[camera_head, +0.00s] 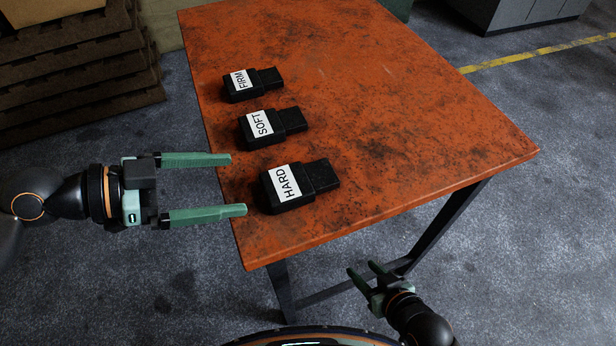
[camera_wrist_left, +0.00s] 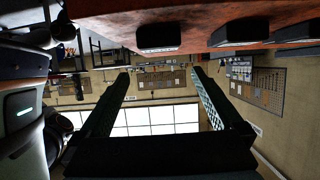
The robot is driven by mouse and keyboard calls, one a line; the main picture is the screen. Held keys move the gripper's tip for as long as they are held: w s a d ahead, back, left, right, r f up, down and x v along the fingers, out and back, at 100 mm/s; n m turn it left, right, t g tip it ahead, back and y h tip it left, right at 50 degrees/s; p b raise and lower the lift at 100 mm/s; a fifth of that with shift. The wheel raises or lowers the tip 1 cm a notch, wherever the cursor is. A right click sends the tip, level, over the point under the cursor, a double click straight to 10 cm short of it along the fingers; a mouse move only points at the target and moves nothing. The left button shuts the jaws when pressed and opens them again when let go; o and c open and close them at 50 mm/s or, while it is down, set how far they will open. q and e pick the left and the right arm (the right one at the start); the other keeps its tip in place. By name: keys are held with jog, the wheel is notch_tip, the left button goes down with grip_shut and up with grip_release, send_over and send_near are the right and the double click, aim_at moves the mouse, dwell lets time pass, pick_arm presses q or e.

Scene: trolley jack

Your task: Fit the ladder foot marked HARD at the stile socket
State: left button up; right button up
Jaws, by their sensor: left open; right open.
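The ladder foot marked HARD (camera_head: 320,176) is a black block with a white label, lying nearest the front of the orange table. My left gripper (camera_head: 238,184) is open and empty just left of it, fingers pointing at it and apart from it. In the left wrist view, which looks upside down, a dark foot end (camera_wrist_left: 158,38), apparently HARD, shows above the gap between my left fingers (camera_wrist_left: 161,73). Similar feet marked SOFT (camera_head: 291,119) and FIRM (camera_head: 268,77) lie farther back. My right gripper (camera_head: 361,268) is open and empty, low beside the table's front edge. I see no stile socket.
The table top (camera_head: 410,110) is clear right of the feet. Its dark leg (camera_head: 440,225) stands near my right gripper. Stacked brown slabs (camera_head: 75,70) stand at the back left, and a grey cabinet (camera_head: 520,12) at the back right.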

aim_at(295, 180)
pick_arm(q)
jog(key=x, duration=0.7)
jog(key=shift+x, duration=2.65)
jog(key=shift+a+f, duration=0.15)
jog(key=shift+f, duration=0.05)
jog(key=shift+c, duration=0.4)
jog(key=c, duration=1.2)
jog(key=shift+o, duration=0.2)
jog(key=shift+r, duration=0.1)
